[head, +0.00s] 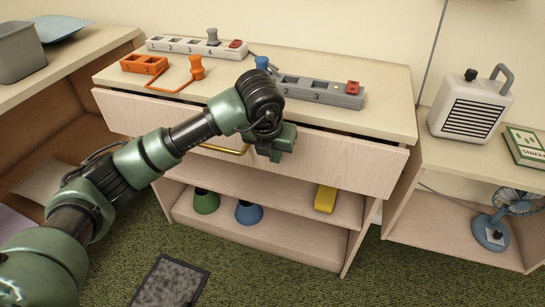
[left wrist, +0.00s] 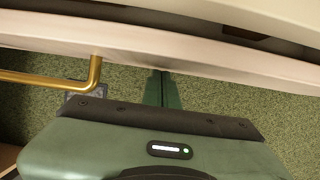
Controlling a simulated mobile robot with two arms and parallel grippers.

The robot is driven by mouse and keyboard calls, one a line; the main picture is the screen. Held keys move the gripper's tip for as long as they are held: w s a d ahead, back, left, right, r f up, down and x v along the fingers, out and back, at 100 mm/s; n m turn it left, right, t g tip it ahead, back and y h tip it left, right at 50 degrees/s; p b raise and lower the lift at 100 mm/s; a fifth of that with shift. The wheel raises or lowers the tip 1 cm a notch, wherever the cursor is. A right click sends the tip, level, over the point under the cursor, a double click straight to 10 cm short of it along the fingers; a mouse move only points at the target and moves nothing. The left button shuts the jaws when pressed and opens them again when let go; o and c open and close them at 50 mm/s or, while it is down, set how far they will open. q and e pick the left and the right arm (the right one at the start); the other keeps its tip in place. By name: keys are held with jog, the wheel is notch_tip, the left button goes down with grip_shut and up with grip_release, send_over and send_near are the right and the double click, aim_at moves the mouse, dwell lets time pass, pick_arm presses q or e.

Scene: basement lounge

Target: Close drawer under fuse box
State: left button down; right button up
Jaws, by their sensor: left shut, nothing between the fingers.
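The wide, pale wood drawer (head: 340,163) sits under the cabinet top and stands slightly open. A dark gap shows behind its front edge in the left wrist view (left wrist: 130,38). Its brass handle (head: 226,150) is left of my left gripper (head: 275,155); the handle also shows in the left wrist view (left wrist: 50,80). My left gripper is shut and empty, at the drawer front just right of the handle. In the left wrist view its fingers (left wrist: 161,90) reach the drawer front's edge; I cannot tell whether they touch it. My right gripper is out of view.
Numbered socket blocks, one white (head: 185,47), one grey (head: 320,92) and one orange (head: 145,65), stand on the cabinet top. Below, an open shelf holds a green object (head: 206,202), a blue object (head: 248,213) and a yellow block (head: 325,199). A heater (head: 471,108) stands right.

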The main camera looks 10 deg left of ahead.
pick_arm(q)
jog(key=w+b, duration=0.1)
jog(key=w, duration=0.3)
jog(key=shift+d, duration=0.15)
jog(key=shift+w+r, duration=0.25)
jog(key=shift+w, duration=0.15)
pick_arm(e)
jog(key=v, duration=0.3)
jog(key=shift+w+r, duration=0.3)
